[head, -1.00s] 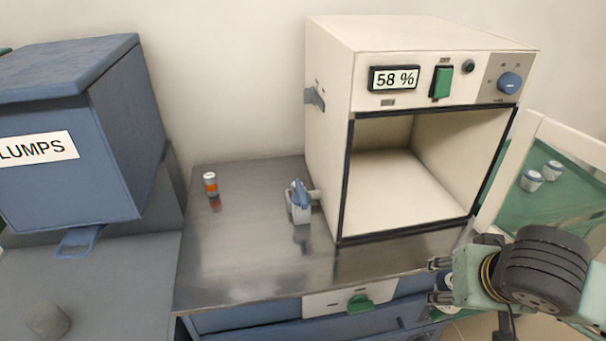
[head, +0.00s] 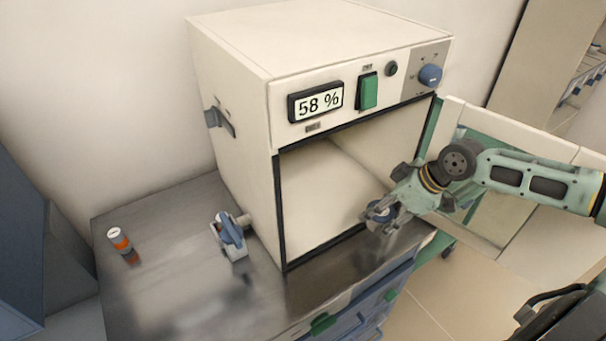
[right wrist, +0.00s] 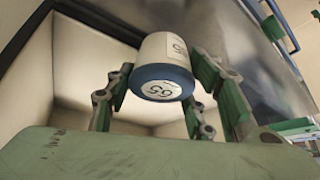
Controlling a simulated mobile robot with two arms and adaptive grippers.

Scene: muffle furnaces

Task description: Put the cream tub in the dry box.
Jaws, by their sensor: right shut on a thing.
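The dry box (head: 240,75) is a cream cabinet on the metal bench, with a 58 % display, a green switch and a blue knob. Its front is open and the chamber (head: 315,195) looks empty. My right gripper (head: 380,212) is at the lower right of the opening, shut on a tub. In the right wrist view the tub (right wrist: 163,62) is cream-white with a blue end and a "G5" label, between the fingers of my gripper (right wrist: 163,85). In the head view the gripper mostly hides the tub. My left gripper is not in view.
The open door (head: 490,130) stands to the right of the opening, with my right arm in front of it. A blue-and-white device (head: 230,238) stands left of the box. The bench front is clear.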

